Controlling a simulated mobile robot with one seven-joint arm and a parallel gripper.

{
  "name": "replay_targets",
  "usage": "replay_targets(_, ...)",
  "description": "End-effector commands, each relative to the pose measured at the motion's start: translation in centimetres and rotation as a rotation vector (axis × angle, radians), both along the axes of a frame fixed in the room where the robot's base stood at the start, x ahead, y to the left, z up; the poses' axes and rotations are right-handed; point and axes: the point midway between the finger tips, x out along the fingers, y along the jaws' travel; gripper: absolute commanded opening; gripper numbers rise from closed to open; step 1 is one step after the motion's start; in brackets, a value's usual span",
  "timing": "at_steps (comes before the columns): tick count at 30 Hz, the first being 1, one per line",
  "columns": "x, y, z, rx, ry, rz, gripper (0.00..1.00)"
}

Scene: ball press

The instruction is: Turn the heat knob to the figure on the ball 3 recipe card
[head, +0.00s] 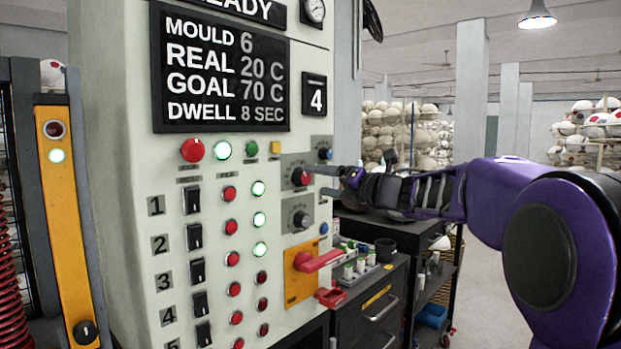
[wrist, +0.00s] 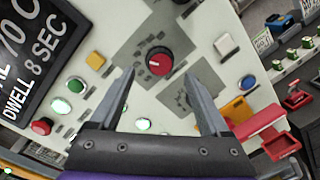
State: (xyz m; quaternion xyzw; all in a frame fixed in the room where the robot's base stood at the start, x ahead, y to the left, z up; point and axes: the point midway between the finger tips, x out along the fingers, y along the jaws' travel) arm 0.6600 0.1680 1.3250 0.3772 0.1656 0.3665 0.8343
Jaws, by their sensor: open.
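The red heat knob (head: 299,177) sits on a grey scale plate on the pale panel. In the wrist view the red knob (wrist: 159,61) shows with a pale pointer mark; its scale figures are too small to read. The display (head: 222,72) reads MOULD 6, REAL 20 C, GOAL 70 C, DWELL 8 SEC. My gripper (head: 328,181) is open and empty at the panel, just right of the knob in the head view. In the wrist view the fingers of my gripper (wrist: 160,73) stand either side of the knob, without visible contact. No ball 3 recipe card can be made out.
A dark knob (head: 299,217) sits below the red one, with a red lever on a yellow plate (head: 302,283) lower down. Buttons and numbered switches fill the panel's left. A dark bench (head: 371,300) with small parts stands to the right.

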Motion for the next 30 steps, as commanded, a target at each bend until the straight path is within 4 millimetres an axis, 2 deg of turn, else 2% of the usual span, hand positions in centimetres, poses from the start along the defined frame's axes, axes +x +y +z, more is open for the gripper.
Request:
replay_targets(3, 1.3, 1.6, 0.1, 0.0, 0.001, 0.002, 0.8)
replay_targets(7, 2.3, 2.5, 0.1, 0.0, 0.0, 0.001, 0.8)
replay_targets(19, 2.8, 3.0, 0.0, -0.001, 0.001, -0.001, 0.8)
replay_targets(30, 2.8, 3.0, 0.0, -0.001, 0.001, -0.001, 0.14)
